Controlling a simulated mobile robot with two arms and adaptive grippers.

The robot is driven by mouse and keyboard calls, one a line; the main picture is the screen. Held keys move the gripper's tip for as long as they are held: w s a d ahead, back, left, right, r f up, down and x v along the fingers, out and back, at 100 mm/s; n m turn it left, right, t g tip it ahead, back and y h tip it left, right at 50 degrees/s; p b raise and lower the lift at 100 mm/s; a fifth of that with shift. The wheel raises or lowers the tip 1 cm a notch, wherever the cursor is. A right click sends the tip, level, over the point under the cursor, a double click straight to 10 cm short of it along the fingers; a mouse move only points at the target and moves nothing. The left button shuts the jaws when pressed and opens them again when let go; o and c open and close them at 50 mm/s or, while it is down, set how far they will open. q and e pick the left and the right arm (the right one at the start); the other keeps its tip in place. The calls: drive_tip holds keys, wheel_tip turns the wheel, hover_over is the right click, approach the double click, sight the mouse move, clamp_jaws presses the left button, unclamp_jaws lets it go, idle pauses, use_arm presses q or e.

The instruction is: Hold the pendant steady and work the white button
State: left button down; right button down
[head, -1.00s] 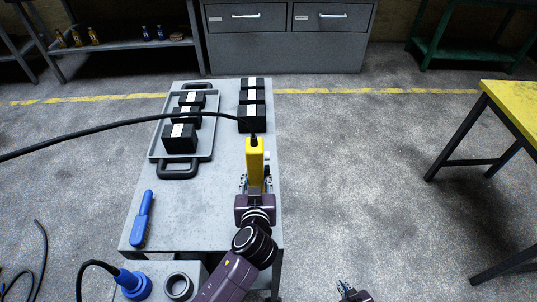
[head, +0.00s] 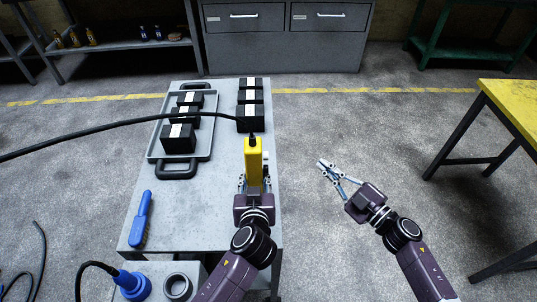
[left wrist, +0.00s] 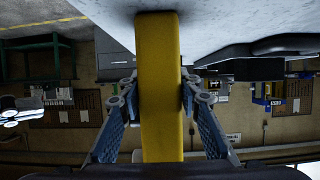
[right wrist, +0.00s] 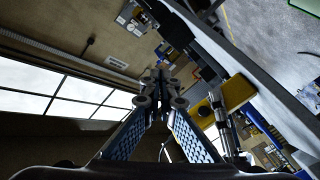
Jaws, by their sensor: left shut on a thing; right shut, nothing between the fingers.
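The yellow pendant (head: 253,156) stands up over the right edge of the grey trolley, with a black cable leaving its top toward the left. My left gripper (head: 254,183) is shut on its lower part. In the left wrist view the pendant (left wrist: 160,60) runs between both fingers. A small whitish part, likely the white button (head: 265,157), shows on the pendant's right side. My right gripper (head: 323,166) is shut and empty, to the right of the pendant and apart from it, over the floor. In the right wrist view the yellow pendant (right wrist: 236,92) shows right of its fingers.
The trolley (head: 200,215) holds a grey tray (head: 154,150) with several black boxes, more boxes at the back (head: 251,118), and a blue-handled brush (head: 142,217). A yellow-topped table (head: 515,105) stands at the right. The floor between is clear.

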sight(267, 156)
drive_tip(key=s+a+r+n+g+y, duration=0.1)
drive_tip(key=a+r+n+y, duration=0.1)
drive_tip(key=r, duration=0.4)
drive_tip(key=shift+s+a+r+n+y, duration=0.25)
drive_tip(key=shift+a+n, duration=0.35)
drive_tip(key=shift+n, duration=0.3)
drive_tip(key=shift+a, duration=0.1)
drive_tip(key=a, duration=0.8)
drive_tip(key=shift+a, duration=0.3)
drive_tip(key=shift+w+a, duration=0.1)
drive_tip(key=shift+a, duration=0.3)
idle(0.3)
